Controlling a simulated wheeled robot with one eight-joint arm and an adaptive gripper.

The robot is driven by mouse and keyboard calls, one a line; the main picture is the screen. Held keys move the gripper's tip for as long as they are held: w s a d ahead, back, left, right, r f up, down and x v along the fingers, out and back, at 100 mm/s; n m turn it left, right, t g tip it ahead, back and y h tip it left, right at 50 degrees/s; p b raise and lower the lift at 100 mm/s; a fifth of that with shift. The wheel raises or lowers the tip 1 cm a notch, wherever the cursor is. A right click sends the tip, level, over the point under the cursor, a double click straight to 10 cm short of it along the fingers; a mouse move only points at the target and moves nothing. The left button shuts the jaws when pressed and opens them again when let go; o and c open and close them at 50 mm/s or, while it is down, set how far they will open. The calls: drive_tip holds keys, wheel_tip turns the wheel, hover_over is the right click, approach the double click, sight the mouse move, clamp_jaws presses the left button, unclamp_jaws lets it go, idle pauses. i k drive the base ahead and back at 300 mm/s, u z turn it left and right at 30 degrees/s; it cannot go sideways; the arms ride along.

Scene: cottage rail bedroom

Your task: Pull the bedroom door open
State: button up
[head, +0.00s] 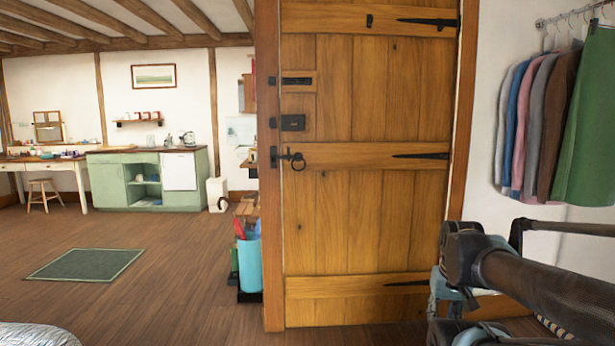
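The bedroom door (368,215) is a plank door of orange-brown wood in the middle of the head view. It appears shut in its wooden frame (268,190). A black ring handle (297,161) is on its left side, with a dark lock box (293,123) and a black plate (296,81) above it. Black strap hinges (421,156) lie along its right side. My dark arm shows at the lower right, apart from the handle. I cannot make out my gripper in this view.
Clothes (545,125) hang from a rail on the right wall. A blue bin (250,264) stands just left of the door frame. A green rug (86,264) lies on open wooden floor at left. A bed corner (38,336) shows at lower left.

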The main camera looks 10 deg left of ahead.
sight(363, 220)
drive_tip(key=i, duration=1)
drive_tip(key=u, duration=0.05)
